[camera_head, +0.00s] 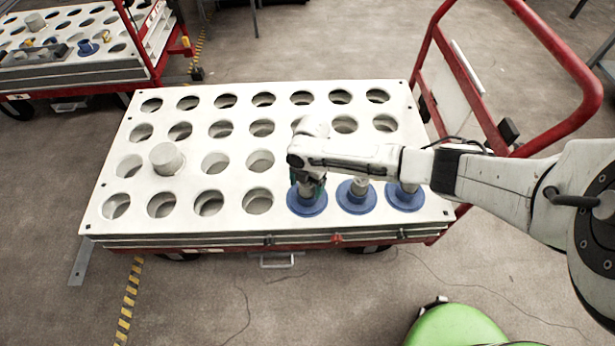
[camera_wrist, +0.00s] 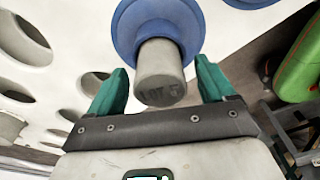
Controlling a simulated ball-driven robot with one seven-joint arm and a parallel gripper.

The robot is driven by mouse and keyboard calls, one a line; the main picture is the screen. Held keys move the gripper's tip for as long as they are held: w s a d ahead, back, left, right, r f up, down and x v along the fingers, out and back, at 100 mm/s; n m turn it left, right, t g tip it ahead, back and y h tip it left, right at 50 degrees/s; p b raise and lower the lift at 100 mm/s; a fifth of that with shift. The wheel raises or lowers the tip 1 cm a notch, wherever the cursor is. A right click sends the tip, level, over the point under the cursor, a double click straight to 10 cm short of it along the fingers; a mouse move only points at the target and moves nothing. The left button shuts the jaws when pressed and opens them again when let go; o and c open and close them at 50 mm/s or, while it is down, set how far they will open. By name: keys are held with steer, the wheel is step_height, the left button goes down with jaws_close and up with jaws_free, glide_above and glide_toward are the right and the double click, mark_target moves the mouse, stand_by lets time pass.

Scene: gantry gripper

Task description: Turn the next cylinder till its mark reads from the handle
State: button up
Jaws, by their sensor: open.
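The white cart top (camera_head: 283,120) has rows of round holes. Three grey cylinders with blue collars stand in the front row at the right. The left one, with its blue collar (camera_head: 307,205), is under my gripper (camera_head: 308,183). In the wrist view its grey cylinder (camera_wrist: 160,72) stands between the two green fingertips of my gripper (camera_wrist: 160,85), with a gap on each side. A dark mark like "LOT 5" shows on the cylinder near its lower end in that view. The middle collar (camera_head: 356,198) and the right collar (camera_head: 405,198) stand beside it; my arm partly covers their cylinders.
A bare grey cylinder (camera_head: 166,158) stands in a hole at the left. The cart's red handle (camera_head: 560,55) rises at the right, behind my arm. A second cart (camera_head: 75,70) with parts on it stands at the upper left.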

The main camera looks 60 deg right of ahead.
steer(key=shift+f, duration=0.45)
steer(key=c, duration=1.5)
steer(key=shift+r, duration=0.15)
steer(key=shift+n+b, duration=0.8)
steer(key=shift+n, duration=0.7)
